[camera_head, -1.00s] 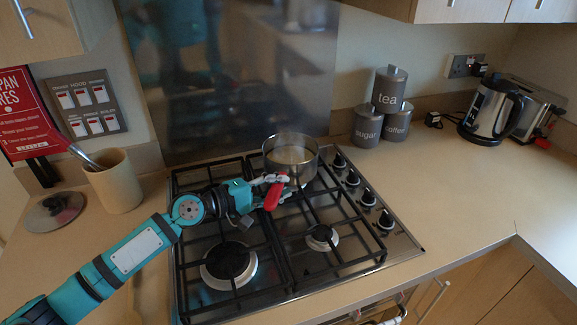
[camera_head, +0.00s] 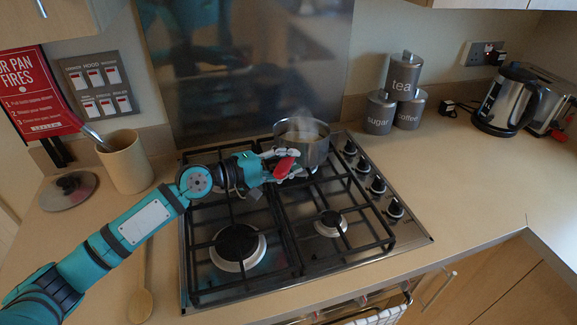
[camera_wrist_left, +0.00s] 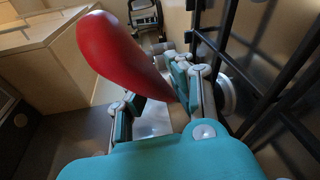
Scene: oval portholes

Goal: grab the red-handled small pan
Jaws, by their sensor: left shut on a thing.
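The small steel pan (camera_head: 308,150) stands over the back right burner of the hob in the head view. Its red handle (camera_head: 285,167) points toward the front left, and the handle fills the upper middle of the left wrist view (camera_wrist_left: 118,55). My left gripper (camera_head: 290,164) is shut on the red handle, with its fingers on both sides of it. The pan's body is not clearly visible in the wrist view. My right gripper is not in view.
The gas hob (camera_head: 410,245) has black grates around the pan. A utensil pot (camera_head: 127,162), a lid (camera_head: 68,191) and a wooden spoon (camera_head: 140,303) are at left. Canisters (camera_head: 379,112), a kettle (camera_head: 503,100) and a toaster (camera_head: 550,103) stand at right. The right counter is mostly clear.

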